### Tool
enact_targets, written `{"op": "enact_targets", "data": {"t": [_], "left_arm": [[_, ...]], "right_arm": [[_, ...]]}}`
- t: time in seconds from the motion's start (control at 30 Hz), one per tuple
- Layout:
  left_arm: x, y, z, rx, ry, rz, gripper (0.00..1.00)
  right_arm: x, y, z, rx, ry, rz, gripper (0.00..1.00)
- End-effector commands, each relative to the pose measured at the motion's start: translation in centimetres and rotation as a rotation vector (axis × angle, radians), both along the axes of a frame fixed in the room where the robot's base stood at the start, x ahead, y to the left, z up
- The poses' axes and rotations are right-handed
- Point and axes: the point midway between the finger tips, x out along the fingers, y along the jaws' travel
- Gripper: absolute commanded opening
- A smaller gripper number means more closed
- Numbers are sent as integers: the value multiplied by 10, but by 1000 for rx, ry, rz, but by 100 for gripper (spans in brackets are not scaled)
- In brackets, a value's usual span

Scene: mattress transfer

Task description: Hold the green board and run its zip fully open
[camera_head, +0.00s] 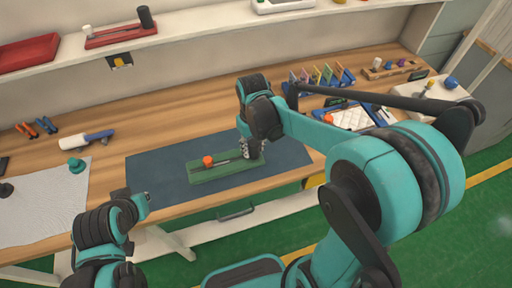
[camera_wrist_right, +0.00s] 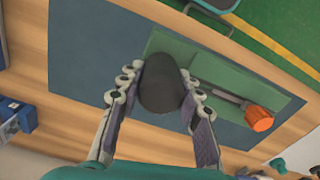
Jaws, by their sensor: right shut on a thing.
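The green board (camera_head: 226,178) lies flat on the dark blue mat in the head view, and its green face also shows in the right wrist view (camera_wrist_right: 213,70). A grey zip strip (camera_wrist_right: 220,93) runs along it to an orange knob (camera_head: 208,160), near the board's left end in the head view. The knob also shows in the right wrist view (camera_wrist_right: 258,118). My right gripper (camera_head: 251,150) is at the board's right end, its fingers shut on a dark rounded knob (camera_wrist_right: 162,83). My left gripper (camera_head: 141,203) is left of the board, apart from it; its fingers are unclear.
The dark blue mat (camera_head: 150,172) lies on the wooden table (camera_head: 165,110). A white cloth (camera_head: 40,215) with a teal knob (camera_head: 76,165) is at the left. Tool racks (camera_head: 320,80) and a blue tray with a white pad (camera_head: 350,118) stand at the right. The mat's left part is clear.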

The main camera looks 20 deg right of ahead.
Motion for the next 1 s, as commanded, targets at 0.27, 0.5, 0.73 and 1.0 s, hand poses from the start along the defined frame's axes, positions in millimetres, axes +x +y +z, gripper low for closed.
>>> {"op": "enact_targets", "data": {"t": [0.27, 0.5, 0.73, 1.0], "left_arm": [[0, 0, -2, 0, 0, 0, 0], [0, 0, -3, 0, 0, 0, 0], [0, 0, -4, 0, 0, 0, 0], [0, 0, -5, 0, 0, 0, 0]], "right_arm": [[11, 14, 0, 0, 0, 1, 0], [21, 26, 0, 0, 0, 1, 0], [30, 37, 0, 0, 0, 2, 0], [40, 50, 0, 0, 0, 1, 0]]}}
